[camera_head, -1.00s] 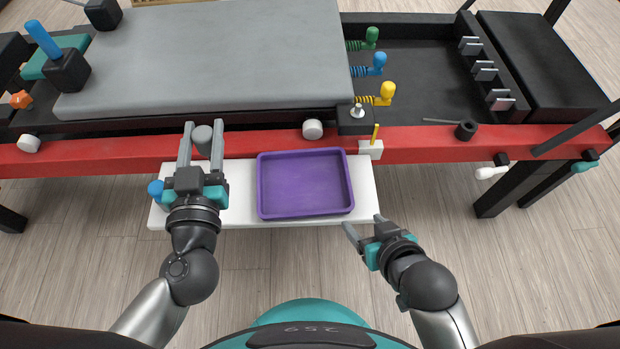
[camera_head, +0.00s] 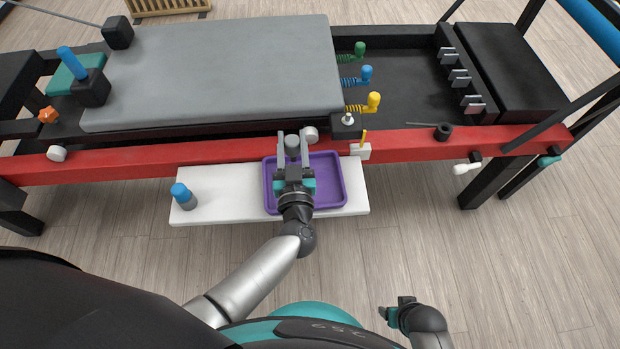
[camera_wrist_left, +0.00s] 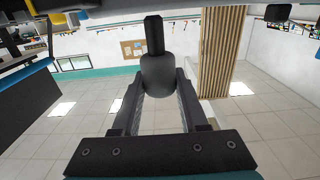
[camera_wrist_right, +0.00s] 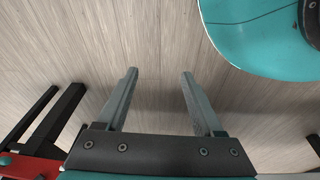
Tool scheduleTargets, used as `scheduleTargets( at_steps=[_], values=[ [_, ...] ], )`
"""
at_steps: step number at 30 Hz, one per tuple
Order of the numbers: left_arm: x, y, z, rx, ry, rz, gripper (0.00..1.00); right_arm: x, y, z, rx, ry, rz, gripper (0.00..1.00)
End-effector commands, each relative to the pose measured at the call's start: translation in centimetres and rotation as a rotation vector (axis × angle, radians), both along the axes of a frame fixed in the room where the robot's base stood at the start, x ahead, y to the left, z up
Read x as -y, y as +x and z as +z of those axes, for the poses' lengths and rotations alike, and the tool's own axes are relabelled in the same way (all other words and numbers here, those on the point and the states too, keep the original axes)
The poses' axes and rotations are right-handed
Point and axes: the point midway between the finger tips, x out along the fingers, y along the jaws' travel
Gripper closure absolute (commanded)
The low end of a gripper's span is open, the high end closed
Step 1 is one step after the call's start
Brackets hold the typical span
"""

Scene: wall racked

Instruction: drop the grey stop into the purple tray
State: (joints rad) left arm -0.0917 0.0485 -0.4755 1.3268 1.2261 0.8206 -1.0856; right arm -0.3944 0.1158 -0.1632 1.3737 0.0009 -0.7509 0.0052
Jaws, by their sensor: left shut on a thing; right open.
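The grey stop (camera_head: 291,142) is held between the fingers of my left gripper (camera_head: 292,150), which is shut on it. In the left wrist view the stop (camera_wrist_left: 158,75) shows as a grey cylinder with a darker, thinner peg. In the head view the held stop overlaps the far edge of the purple tray (camera_head: 335,182); its height above the tray is hard to tell. The tray lies on a white shelf (camera_head: 228,187) and looks empty where visible; my left gripper and wrist hide part of it. My right gripper (camera_wrist_right: 158,95) is open and empty over the floor.
A blue-topped grey cylinder (camera_head: 183,196) stands at the shelf's left end. The red rail (camera_head: 210,150) runs just behind the shelf, with a white knob (camera_head: 310,134) and a white block with a yellow pin (camera_head: 361,150). The shelf's middle left is clear.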

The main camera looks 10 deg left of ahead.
Motion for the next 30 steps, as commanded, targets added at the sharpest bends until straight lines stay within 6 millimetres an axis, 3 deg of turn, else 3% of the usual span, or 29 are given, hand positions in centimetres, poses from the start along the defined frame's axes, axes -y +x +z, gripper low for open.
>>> scheduleTargets(
  at_steps=[11, 30],
  values=[
    [0.2, 0.1, -1.1, 0.001, 0.000, -0.002, 1.00, -0.8, 0.9, 1.4, 0.000, 0.008, -0.003, 0.31],
    [0.1, 0.1, -4.0, 0.001, 0.000, -0.001, 1.00, -2.0, 4.1, 7.8, 0.066, 0.029, -0.008, 0.31]
  ],
)
